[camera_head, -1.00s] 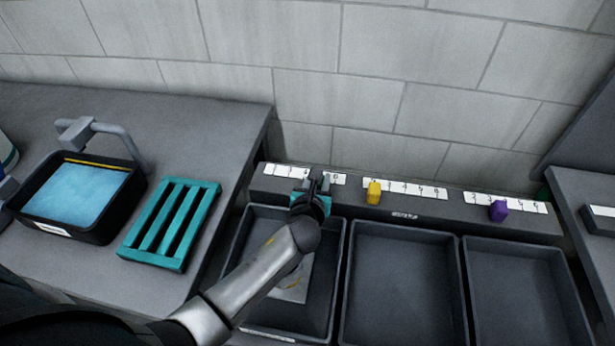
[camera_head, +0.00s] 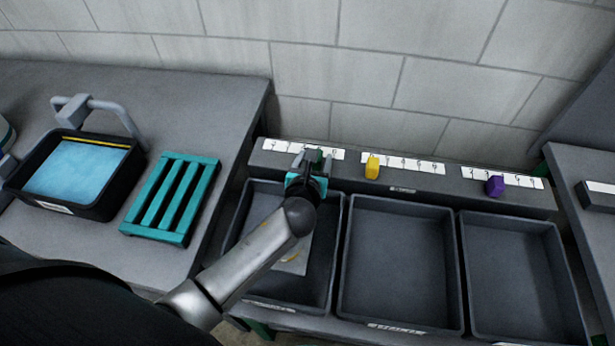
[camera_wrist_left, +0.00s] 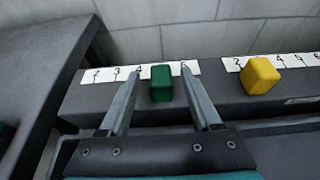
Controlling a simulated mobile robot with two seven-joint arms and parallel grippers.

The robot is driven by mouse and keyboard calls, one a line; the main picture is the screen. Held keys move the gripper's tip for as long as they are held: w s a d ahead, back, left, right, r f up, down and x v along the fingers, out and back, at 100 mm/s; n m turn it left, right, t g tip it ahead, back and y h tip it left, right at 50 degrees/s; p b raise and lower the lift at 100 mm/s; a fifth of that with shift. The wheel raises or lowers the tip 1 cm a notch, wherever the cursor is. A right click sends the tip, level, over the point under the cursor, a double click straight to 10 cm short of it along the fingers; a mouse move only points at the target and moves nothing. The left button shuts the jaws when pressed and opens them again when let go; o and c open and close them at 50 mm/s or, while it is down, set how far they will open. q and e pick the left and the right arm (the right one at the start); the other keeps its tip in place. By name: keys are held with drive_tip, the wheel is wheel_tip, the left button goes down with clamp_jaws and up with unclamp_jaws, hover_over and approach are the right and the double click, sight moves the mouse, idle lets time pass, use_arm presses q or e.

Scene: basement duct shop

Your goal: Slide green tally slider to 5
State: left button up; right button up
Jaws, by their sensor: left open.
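The green tally slider (camera_wrist_left: 161,83) stands on the left number strip (camera_wrist_left: 118,74) of the dark rail. In the left wrist view it covers the mark between the visible 4 and 6. My left gripper (camera_wrist_left: 164,90) is open, with one finger on each side of the slider and visible gaps to both. In the head view the gripper (camera_head: 312,158) is at the rail above the left tray, and the green slider (camera_head: 316,155) shows partly behind it. My right gripper is not in view.
A yellow slider (camera_head: 372,167) and a purple slider (camera_head: 495,186) stand on strips to the right. Dark trays (camera_head: 402,265) lie below the rail. A teal rack (camera_head: 172,198) and a black basin (camera_head: 96,205) sit on the left bench.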

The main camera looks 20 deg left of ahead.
use_arm(q)
drive_tip(key=p+v, duration=0.2)
drive_tip(key=v, duration=1)
drive_tip(key=shift+s+r, duration=0.25)
drive_tip(key=shift+s, duration=0.1)
drive_tip(key=shift+d, duration=0.15)
